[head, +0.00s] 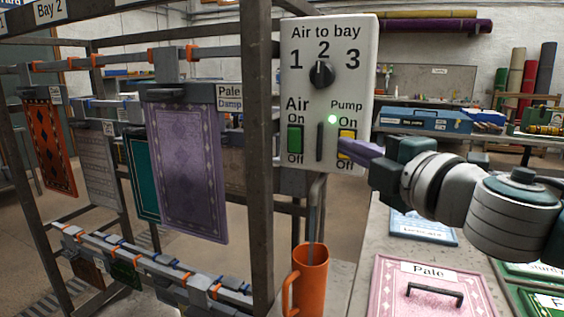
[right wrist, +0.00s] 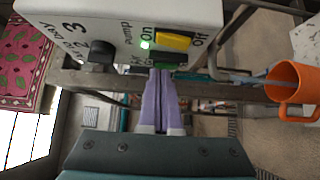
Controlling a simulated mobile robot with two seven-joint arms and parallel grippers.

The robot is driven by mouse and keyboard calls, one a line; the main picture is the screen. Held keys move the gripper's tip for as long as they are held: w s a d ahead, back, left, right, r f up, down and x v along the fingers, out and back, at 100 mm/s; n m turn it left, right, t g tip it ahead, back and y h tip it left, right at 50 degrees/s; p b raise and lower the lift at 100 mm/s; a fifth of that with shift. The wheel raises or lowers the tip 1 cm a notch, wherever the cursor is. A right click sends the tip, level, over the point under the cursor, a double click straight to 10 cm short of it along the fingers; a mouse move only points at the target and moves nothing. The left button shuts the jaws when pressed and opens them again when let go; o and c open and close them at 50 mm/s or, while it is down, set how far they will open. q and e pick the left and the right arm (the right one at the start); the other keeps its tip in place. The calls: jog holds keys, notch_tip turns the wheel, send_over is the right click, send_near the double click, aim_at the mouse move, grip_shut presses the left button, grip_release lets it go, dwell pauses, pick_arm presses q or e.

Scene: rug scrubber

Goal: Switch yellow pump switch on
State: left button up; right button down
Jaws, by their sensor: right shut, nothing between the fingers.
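The yellow pump switch (head: 347,135) is on the white control panel (head: 305,80), under the "Pump" label and between "On" and "Off". It also shows in the right wrist view (right wrist: 175,41). A small lamp (head: 332,119) beside the pump's "On" label glows green, and it shows lit in the right wrist view (right wrist: 145,44). My right gripper (head: 344,146) is shut and empty, its purple fingertips at the switch and covering its lower part in the head view. I cannot tell whether they touch it. My left gripper is not in view.
A green air switch (head: 295,139) and a black dial (head: 321,74) pointing to 2 share the panel. An orange mug (head: 310,280) stands below it. Hanging rugs, one purple (head: 187,165), fill the rack at left. A pink lidded box marked "Pale" (head: 430,275) is at lower right.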

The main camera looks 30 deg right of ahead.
jog(key=s+b, duration=0.1)
jog(key=s, duration=0.9)
jog(key=shift+a+r, duration=0.35)
jog(key=shift+r, duration=0.05)
